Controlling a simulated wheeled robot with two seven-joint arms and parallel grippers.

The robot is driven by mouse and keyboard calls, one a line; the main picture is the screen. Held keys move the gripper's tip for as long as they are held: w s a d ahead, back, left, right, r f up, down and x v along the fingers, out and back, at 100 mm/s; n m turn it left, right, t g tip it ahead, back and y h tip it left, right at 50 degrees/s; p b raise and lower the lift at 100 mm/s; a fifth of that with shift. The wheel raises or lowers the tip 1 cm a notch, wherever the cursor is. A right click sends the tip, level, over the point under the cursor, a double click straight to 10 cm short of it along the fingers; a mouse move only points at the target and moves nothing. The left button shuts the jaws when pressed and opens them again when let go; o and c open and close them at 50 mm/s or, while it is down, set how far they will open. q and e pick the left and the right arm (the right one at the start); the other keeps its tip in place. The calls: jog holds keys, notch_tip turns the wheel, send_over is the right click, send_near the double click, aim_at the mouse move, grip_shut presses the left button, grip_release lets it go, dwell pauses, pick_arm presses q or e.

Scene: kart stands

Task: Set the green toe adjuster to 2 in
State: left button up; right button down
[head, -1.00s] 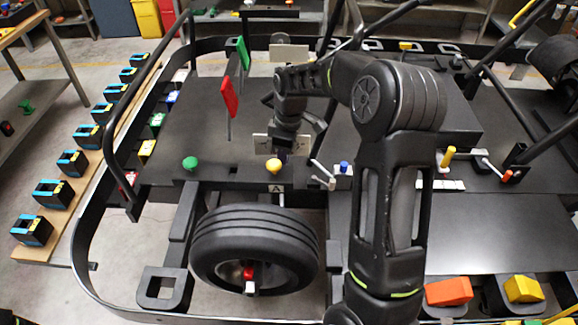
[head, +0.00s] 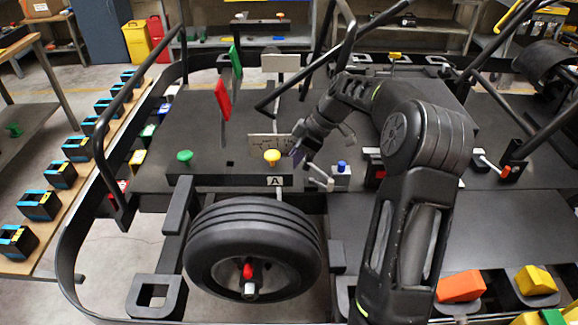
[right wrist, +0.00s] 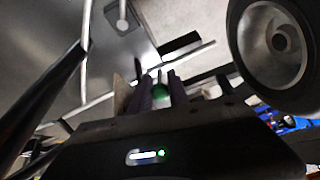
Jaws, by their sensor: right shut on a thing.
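My right arm reaches in from the lower right of the head view. My right gripper (head: 297,154) is beside the yellow knob (head: 272,157) and just up and left of a light lever (head: 320,178). In the right wrist view a small green rounded part (right wrist: 158,89) shows between the purple fingers of that gripper (right wrist: 160,92), which are close together on it. In the head view the fingers hide this part. A green knob (head: 185,157) stands apart, farther left on the kart. No scale reading is legible. My left gripper is not in view.
A tyre (head: 252,248) stands in front of the A label (head: 275,181). A red paddle (head: 222,98) and a green paddle (head: 236,60) rise behind the knobs. A blue knob (head: 342,165) is right of the lever. Black bars cross behind my arm.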

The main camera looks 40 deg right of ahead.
jog(key=c, duration=1.5)
grip_release()
jog(key=shift+c, duration=0.2)
jog(key=shift+s+d, duration=0.1)
jog(key=b+v, duration=0.1)
jog(key=v, duration=0.6)
jog(key=shift+r, duration=0.25)
jog(key=shift+s+d, duration=0.1)
jog(key=shift+s, duration=0.1)
